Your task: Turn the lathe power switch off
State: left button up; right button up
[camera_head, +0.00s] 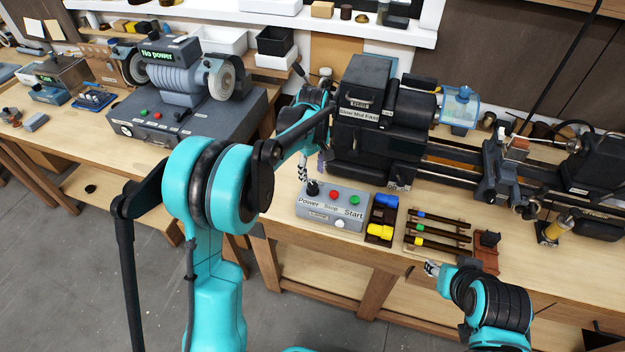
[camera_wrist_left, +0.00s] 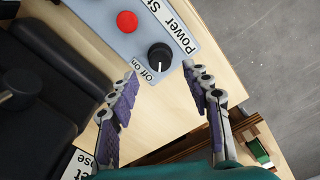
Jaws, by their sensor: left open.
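The lathe power switch is a black round knob (camera_head: 312,187) at the left end of the grey control box (camera_head: 322,213), in front of the lathe (camera_head: 372,110). In the left wrist view the knob (camera_wrist_left: 160,57) has a white pointer line on the side of the "Off On" lettering, seemingly nearer "On". My left gripper (camera_head: 302,172) is open just above the knob. In the wrist view its fingertips (camera_wrist_left: 160,65) are apart on either side of the knob; contact cannot be told. My right gripper (camera_head: 432,268) is low, at the bench's front edge, away from the box.
A red Stop button (camera_head: 333,194) and green Start button (camera_head: 354,200) sit right of the knob. Parts trays (camera_head: 381,218) and a rack of rods (camera_head: 437,232) lie further right. A bench grinder (camera_head: 180,80) labelled "No power" stands at the left.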

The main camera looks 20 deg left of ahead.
aim_at(312, 185)
pick_arm(q)
notch_tip(312, 185, up, 7)
dwell(0.3)
jog(key=s+r+m+t+b, duration=0.2)
jog(key=s+m+t+b, duration=0.3)
jog(key=s, duration=0.9)
jog(key=s+f+m+t+b, duration=0.1)
jog(key=s+f+m+t, duration=0.1)
jog(key=s+f+m, duration=0.4)
jog(key=s+f, duration=0.2)
jog(key=s, duration=0.3)
jog(key=shift+s+d+m, duration=0.15)
jog(key=shift+d+m, duration=0.05)
jog(key=shift+m, duration=0.2)
